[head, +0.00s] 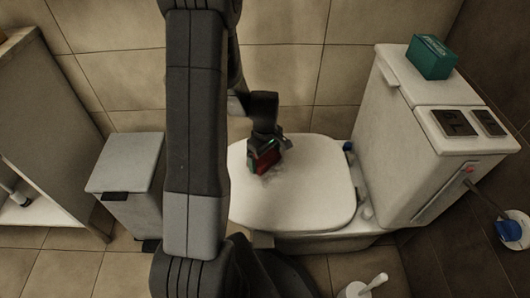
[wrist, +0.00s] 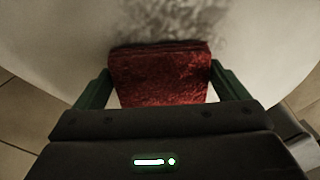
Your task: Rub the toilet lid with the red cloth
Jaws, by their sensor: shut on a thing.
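The white toilet lid (head: 315,190) is closed and lies flat in the middle of the head view. A grey smudge shows on it beside the cloth, and the lid (wrist: 265,35) with a dark smudge fills the top of the wrist view. My gripper (head: 262,155) is over the lid, left of its middle. In the wrist view, my gripper (wrist: 160,85) has its two green fingers shut on the sides of the folded red cloth (wrist: 160,75). The cloth also shows in the head view (head: 266,160), at or just above the lid; I cannot tell if they touch.
The white cistern (head: 400,135) stands right of the lid, with a green box (head: 432,57) and dark flush buttons (head: 465,122) on top. A grey bin (head: 128,165) and a shelf unit (head: 25,110) are at left.

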